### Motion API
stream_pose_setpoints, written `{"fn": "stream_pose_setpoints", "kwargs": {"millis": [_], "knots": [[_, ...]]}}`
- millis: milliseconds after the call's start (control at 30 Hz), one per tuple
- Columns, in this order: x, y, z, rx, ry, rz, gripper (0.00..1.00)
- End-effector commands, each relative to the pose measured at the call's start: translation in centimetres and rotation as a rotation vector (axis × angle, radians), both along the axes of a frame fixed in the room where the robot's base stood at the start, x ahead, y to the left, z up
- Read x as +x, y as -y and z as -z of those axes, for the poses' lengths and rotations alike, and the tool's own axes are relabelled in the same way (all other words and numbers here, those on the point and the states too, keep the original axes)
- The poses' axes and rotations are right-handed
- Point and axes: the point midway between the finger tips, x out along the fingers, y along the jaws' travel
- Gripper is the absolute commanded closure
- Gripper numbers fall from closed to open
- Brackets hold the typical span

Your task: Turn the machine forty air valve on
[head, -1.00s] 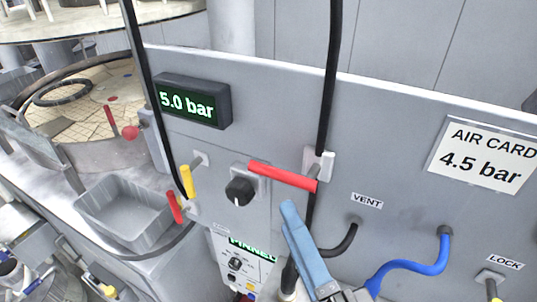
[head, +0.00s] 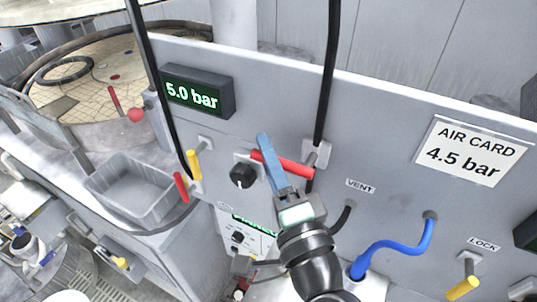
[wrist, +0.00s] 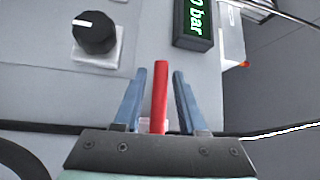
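A red valve lever (head: 295,168) lies nearly level across the grey panel, its right end at a bracket on the black vertical hose. It also shows in the wrist view (wrist: 160,97). My gripper (head: 265,137) is at the lever's left part, with its blue fingers pointing up. In the wrist view my gripper (wrist: 159,73) is open, with one finger on each side of the lever and a gap on both sides. No machine number is readable on the panel. The lever's pivot is partly hidden.
A black knob (head: 243,175) sits just left of the lever. A display (head: 197,92) reads 5.0 bar; an air card (head: 468,152) reads 4.5 bar. A small red lever (head: 181,187) and yellow lever (head: 194,165) are at left. A blue hose (head: 400,246) is at right.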

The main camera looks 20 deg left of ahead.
Motion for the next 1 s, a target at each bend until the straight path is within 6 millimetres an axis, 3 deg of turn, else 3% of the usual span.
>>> {"fn": "stream_pose_setpoints", "kwargs": {"millis": [33, 200, 1000], "knots": [[-0.01, 0.01, 0.00, 0.000, 0.000, 0.000, 0.71], [-0.02, 0.02, -0.01, 0.000, 0.000, 0.000, 1.00], [-0.03, 0.04, 0.02, -0.001, -0.001, 0.000, 1.00]]}}
